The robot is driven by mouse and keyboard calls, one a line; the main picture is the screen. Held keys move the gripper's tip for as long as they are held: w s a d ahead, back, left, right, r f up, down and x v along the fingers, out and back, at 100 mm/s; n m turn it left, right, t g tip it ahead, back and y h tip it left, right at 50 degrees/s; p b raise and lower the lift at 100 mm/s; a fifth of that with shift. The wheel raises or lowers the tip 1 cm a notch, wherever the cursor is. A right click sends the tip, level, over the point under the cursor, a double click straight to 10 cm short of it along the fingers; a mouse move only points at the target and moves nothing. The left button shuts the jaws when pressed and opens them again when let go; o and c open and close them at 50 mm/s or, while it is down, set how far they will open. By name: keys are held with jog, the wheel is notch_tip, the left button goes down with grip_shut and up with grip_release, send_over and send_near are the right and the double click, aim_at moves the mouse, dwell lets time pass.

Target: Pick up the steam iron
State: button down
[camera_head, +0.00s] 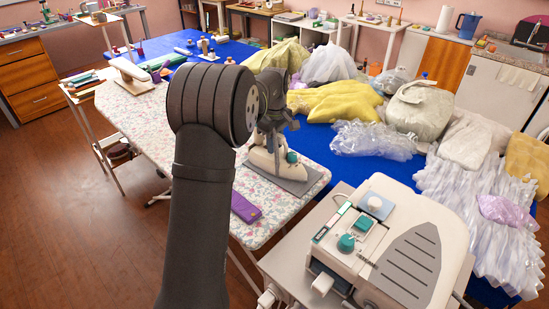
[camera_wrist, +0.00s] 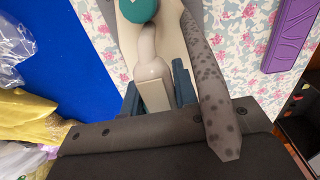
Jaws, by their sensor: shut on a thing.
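The steam iron (camera_head: 264,161) is cream with a teal knob. It stands on a grey rest plate (camera_head: 299,181) at the right end of the floral ironing board (camera_head: 146,116). My gripper (camera_head: 274,133) is above the iron, its fingers shut on the iron's handle. In the wrist view, the iron's cream body and handle (camera_wrist: 155,95) lie between the blue-grey fingers of my gripper (camera_wrist: 158,90), and its teal knob shows at the top. A grey spotted strip (camera_wrist: 209,85) runs beside the iron there. My arm hides part of the board in the head view.
A purple flat object (camera_head: 245,207) lies on the board near its front edge. A cream steam station (camera_head: 395,245) with teal knobs stands at the front right. Piled garments and clear plastic bags (camera_head: 372,138) cover the blue table behind. The board's left part is mostly clear.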

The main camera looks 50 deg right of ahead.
jog(key=shift+r, duration=0.2)
jog(key=shift+r, duration=0.3)
notch_tip(320, 180, up, 3)
jog(key=shift+r, duration=0.15)
jog(key=s+r, duration=0.6)
jog(key=s, duration=0.5)
jog(key=shift+s+r, duration=0.35)
jog(key=shift+r, duration=0.05)
jog(key=shift+d, duration=0.1)
jog(key=c, duration=1.7)
grip_release()
grip_shut()
jog(key=shift+w, duration=0.1)
